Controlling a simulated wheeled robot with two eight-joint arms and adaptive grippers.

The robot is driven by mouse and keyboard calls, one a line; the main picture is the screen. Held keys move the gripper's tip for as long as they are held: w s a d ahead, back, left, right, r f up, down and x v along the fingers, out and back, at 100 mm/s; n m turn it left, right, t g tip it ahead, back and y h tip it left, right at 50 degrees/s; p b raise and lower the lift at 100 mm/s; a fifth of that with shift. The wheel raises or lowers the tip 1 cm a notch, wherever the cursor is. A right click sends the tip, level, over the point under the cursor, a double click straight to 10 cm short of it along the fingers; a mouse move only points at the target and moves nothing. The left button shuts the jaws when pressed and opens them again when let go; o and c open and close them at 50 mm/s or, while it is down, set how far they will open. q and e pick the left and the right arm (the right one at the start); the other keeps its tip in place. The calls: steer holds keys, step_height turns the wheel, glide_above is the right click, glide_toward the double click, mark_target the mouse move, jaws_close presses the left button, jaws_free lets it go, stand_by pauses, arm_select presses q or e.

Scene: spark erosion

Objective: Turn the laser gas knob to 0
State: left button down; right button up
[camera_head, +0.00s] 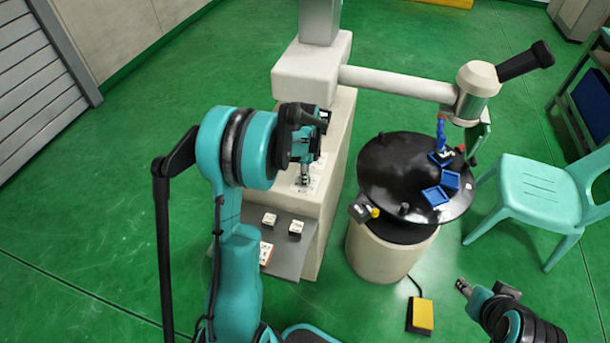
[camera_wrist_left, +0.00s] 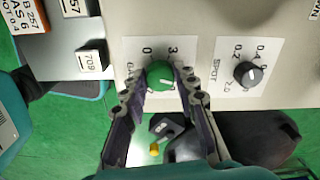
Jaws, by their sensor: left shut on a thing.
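The green knob (camera_wrist_left: 160,75) sits on a white label plate on the machine panel, with the numbers 0 and 3 printed above it. A small white mark shows on the knob, but I cannot read clearly which number it points to. My left gripper (camera_wrist_left: 162,92) is shut on the green knob, with one finger on each side. In the head view my left gripper (camera_head: 305,181) is at the top of the white machine; the knob is too small to tell there. My right gripper (camera_head: 463,287) is away at lower right, its fingers too small to judge.
A black SPOT knob (camera_wrist_left: 248,74) is right of the green one. Small labelled blocks (camera_head: 269,220) stand on the grey shelf (camera_head: 291,258). A round black table (camera_head: 385,165) holds blue trays. A yellow pedal (camera_head: 422,315) and a turquoise chair (camera_head: 537,190) are at right.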

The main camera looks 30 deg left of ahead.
arm_select(q)
steer(key=n, duration=0.6)
steer(key=shift+n, duration=0.3)
steer(key=n, duration=0.3)
steer(key=shift+n, duration=0.4)
steer(key=n, duration=0.3)
steer(key=shift+n+p, duration=0.3)
steer(key=n, duration=0.6)
steer(key=shift+d, duration=0.1)
steer(key=n, duration=0.6)
steer(key=shift+n, duration=0.4)
steer(key=c, duration=1.2)
jaws_free()
steer(key=shift+o, duration=0.2)
